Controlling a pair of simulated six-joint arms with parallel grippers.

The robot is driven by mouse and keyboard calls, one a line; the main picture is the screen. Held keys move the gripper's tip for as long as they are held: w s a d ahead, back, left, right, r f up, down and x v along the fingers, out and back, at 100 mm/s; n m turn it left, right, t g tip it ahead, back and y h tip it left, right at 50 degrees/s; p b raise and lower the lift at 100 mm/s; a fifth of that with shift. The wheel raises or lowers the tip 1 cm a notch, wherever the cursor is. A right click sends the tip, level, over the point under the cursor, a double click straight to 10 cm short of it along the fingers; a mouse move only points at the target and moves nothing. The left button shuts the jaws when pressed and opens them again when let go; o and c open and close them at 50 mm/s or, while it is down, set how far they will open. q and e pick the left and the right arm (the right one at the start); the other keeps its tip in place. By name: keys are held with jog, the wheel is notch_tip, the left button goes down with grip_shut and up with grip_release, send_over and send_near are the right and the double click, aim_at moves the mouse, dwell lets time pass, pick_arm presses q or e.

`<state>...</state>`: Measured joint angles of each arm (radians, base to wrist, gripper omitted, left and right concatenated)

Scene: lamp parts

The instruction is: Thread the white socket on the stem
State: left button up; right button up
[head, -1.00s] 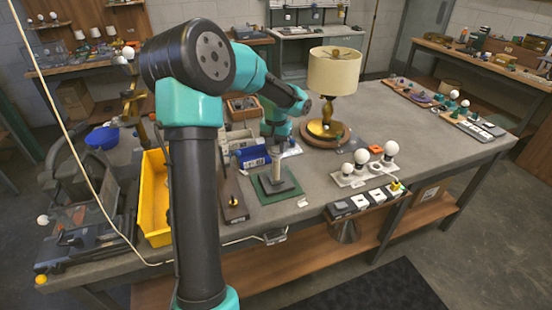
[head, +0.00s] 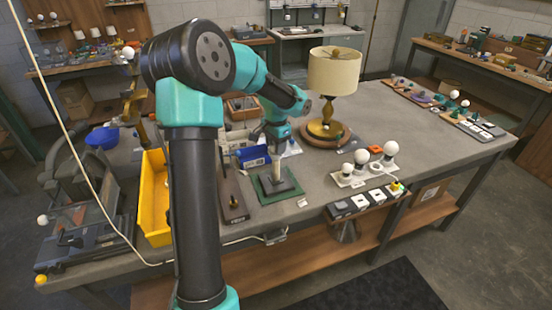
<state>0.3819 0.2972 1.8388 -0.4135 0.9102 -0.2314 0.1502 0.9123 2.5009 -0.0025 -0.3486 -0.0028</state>
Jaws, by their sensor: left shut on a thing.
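The stem (head: 279,171) stands upright as a pale post on a dark base over a green mat (head: 292,193) near the middle of the table. My left gripper (head: 277,149) points down directly over the top of the stem. It is shut on the white socket, which is too small and too covered by the fingers to make out clearly. I cannot tell whether the socket touches the stem's top or is around it. My right gripper is not in view.
A brass lamp with a cream shade (head: 333,72) stands behind to the right. A blue bin (head: 252,156) is close left of the stem, and a yellow bin (head: 153,205) is farther left. White bulbs on a holder (head: 352,178) stand to the right.

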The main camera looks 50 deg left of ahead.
pick_arm(q)
jog(key=shift+s+d+f+m, duration=0.1)
jog(key=shift+f+m, duration=0.25)
jog(key=shift+m, duration=0.05)
jog(key=m, duration=0.4)
jog(key=shift+m, duration=1.4)
jog(key=m, duration=0.4)
jog(key=shift+f+m, duration=0.1)
jog(key=shift+m, duration=1.4)
